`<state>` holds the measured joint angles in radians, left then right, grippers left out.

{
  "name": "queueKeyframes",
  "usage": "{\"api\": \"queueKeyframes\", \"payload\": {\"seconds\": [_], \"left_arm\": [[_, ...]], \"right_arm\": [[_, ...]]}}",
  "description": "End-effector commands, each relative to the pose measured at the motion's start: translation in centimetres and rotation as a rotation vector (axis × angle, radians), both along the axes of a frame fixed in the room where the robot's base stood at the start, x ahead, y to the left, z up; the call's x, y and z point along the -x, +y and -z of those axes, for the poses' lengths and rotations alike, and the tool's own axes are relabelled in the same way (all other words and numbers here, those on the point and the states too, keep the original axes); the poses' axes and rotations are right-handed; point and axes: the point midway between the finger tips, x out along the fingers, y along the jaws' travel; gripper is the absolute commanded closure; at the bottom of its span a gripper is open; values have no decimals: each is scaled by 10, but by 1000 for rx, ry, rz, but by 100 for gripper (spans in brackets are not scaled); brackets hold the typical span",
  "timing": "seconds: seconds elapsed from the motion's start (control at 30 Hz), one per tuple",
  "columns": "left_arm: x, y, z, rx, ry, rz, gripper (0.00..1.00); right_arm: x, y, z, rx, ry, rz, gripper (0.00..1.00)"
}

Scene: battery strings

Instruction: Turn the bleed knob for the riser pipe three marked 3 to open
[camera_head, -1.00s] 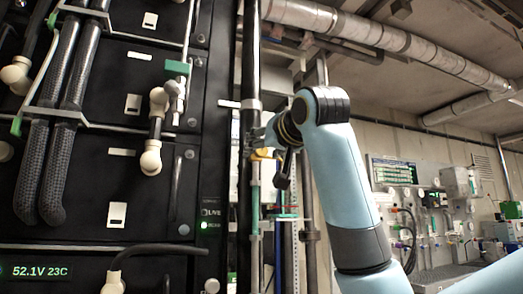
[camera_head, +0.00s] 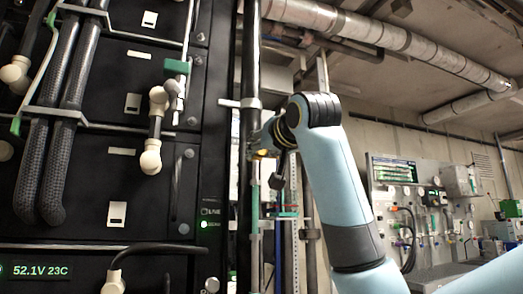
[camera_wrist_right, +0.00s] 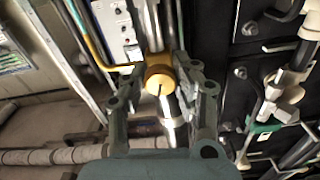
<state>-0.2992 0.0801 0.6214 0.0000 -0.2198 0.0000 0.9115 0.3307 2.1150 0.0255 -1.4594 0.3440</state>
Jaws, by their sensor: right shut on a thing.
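A yellow knob (camera_wrist_right: 160,80) with a dark line on its face sits on a shiny metal pipe (camera_wrist_right: 171,112) in the right wrist view. My right gripper (camera_wrist_right: 165,88) has its two fingers on either side of the knob and is shut on it. In the head view the yellow knob (camera_head: 264,154) is mostly hidden behind my right gripper (camera_head: 262,146), beside the dark vertical pipe (camera_head: 251,75). I cannot read a number 3 on any pipe. My left gripper is in neither view.
A black battery rack (camera_head: 125,160) with thick cables stands left of the pipes. A lagged pipe (camera_head: 395,40) runs under the ceiling. A wall panel with gauges (camera_head: 400,172) is at the right. Several thin vertical pipes stand close below the gripper.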

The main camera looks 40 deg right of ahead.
Motion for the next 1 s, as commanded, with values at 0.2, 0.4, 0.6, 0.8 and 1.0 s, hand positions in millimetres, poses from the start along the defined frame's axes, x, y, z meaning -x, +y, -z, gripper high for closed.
{"api": "queueKeyframes", "payload": {"seconds": [0.2, 0.4, 0.6, 0.8, 1.0], "left_arm": [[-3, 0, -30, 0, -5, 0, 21], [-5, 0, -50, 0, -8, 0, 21], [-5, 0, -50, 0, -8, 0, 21], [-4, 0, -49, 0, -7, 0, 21], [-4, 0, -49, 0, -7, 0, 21]], "right_arm": [[0, 0, -5, 156, 43, 0, 100], [0, 0, -4, 316, 78, 0, 100], [0, 0, 0, 346, 82, 0, 100], [0, 0, 0, 345, 83, 0, 68], [0, 1, 1, 343, 83, -2, 47]]}}
